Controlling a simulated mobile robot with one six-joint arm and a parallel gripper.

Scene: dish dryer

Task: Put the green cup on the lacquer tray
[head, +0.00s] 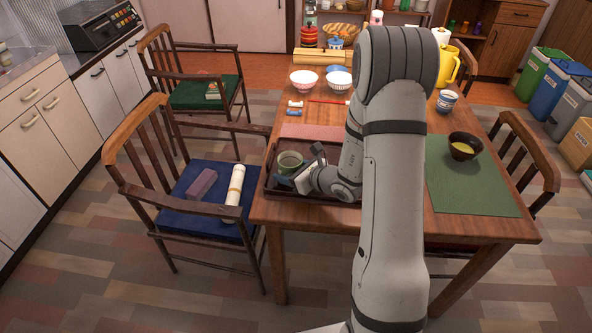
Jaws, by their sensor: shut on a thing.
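The green cup (290,160) is upright at the left part of the dark brown lacquer tray (328,198). I cannot tell whether its base touches the tray or is slightly above it. My gripper (290,178) reaches in low from the right and is shut on the cup at its near side. My arm and gripper hide the right part of the tray, and the fingertips are partly hidden.
The tray lies at the table's near left corner, beside a pink mat (312,132). Two bowls (304,81) stand farther back. A dark bowl (464,146) is on a green mat (470,185) at right. A chair with a blue cushion (207,216) stands left.

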